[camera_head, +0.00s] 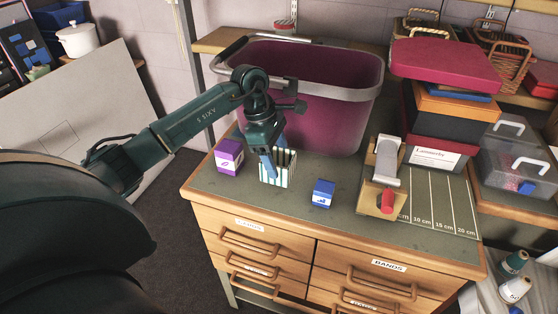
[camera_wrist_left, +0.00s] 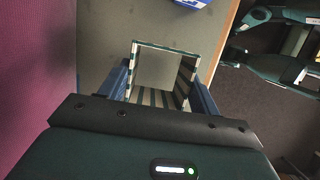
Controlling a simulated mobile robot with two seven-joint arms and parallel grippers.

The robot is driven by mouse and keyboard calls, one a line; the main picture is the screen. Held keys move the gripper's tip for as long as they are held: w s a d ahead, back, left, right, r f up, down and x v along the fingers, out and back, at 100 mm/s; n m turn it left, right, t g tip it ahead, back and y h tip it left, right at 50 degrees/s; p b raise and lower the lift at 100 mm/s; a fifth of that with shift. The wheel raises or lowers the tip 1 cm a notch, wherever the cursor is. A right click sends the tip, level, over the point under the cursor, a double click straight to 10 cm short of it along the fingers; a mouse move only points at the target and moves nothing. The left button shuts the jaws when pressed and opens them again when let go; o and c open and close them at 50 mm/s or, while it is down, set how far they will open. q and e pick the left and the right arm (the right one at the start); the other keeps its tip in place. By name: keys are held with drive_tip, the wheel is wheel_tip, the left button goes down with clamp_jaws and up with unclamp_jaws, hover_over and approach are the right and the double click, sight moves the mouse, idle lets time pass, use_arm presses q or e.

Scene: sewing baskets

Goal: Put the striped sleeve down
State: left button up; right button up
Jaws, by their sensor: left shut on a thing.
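The striped sleeve (camera_head: 285,174) is white with dark green stripes and upright, at the cabinet top's front left part. In the left wrist view the sleeve (camera_wrist_left: 183,80) shows as an open square frame, with grey surface visible through it. My left gripper (camera_head: 268,163) is shut on the sleeve from above. In the left wrist view its blue fingers (camera_wrist_left: 160,90) lie along two opposite sides. The sleeve's lower edge is at or just above the grey top (camera_head: 285,203); I cannot tell whether it touches. My right gripper is not in view.
A purple box (camera_head: 229,156) stands just left of the sleeve, a blue box (camera_head: 322,193) to its right. A large magenta bin (camera_head: 335,115) stands behind. The cabinet's front edge is close.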

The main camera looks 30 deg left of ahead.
use_arm(q)
wheel_tip(320, 180, down, 2)
drive_tip(key=shift+f, duration=0.1)
drive_tip(key=shift+f, duration=0.25)
drive_tip(key=o, duration=1.3)
drive_tip(key=shift+r, duration=0.1)
drive_tip(key=shift+c, duration=0.2)
